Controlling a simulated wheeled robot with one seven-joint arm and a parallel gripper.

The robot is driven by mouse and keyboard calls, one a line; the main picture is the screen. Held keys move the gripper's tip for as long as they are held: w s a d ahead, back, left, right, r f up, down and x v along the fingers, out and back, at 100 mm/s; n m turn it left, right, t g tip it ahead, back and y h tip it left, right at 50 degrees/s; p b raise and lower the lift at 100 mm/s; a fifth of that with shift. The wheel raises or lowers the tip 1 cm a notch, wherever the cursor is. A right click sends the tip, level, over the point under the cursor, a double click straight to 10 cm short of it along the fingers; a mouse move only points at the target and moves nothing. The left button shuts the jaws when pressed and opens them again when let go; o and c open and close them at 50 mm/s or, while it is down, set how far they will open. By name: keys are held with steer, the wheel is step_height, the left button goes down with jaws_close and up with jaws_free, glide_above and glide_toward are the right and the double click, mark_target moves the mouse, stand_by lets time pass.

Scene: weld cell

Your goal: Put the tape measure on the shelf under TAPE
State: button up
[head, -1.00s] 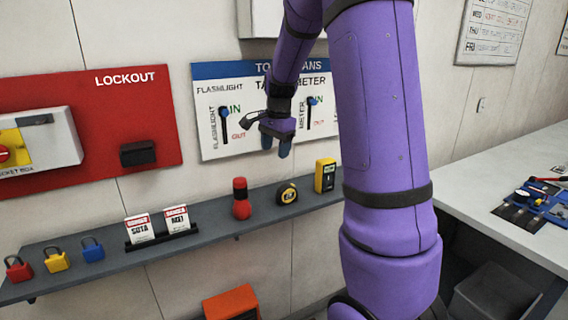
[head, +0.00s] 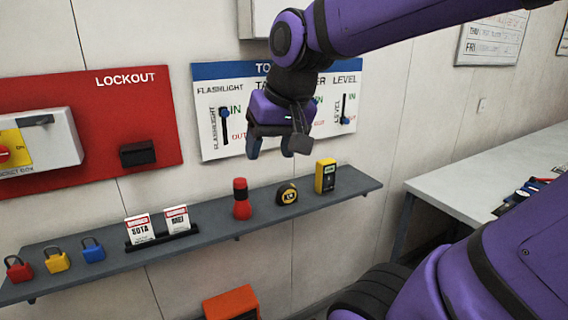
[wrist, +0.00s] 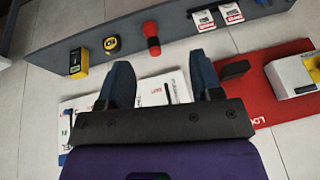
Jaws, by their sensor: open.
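The tape measure (head: 287,194), yellow and black, stands on the grey wall shelf (head: 331,200) between a red flashlight (head: 241,199) and a yellow meter (head: 325,176). It also shows in the wrist view (wrist: 111,44). The tool board (head: 278,152) hangs above the shelf, with flashlight and level labels readable; my arm covers most of its middle labels. My gripper (head: 270,150) is open and empty in front of the board, above the shelf and apart from the tape measure. In the wrist view its two fingers (wrist: 162,75) are spread, with nothing between them.
Danger tags (head: 160,228) in a black holder and several padlocks (head: 56,260) stand on the shelf's left part. A red lockout board (head: 90,125) is at left. An orange box (head: 231,303) is below the shelf. A white table (head: 470,175) is at right.

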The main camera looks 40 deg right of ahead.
steer(key=s+a+n, duration=0.2)
steer(key=s+n, duration=0.1)
steer(key=s, duration=0.3)
steer(key=shift+a+f+t, duration=0.2)
steer(key=shift+f+t, duration=0.2)
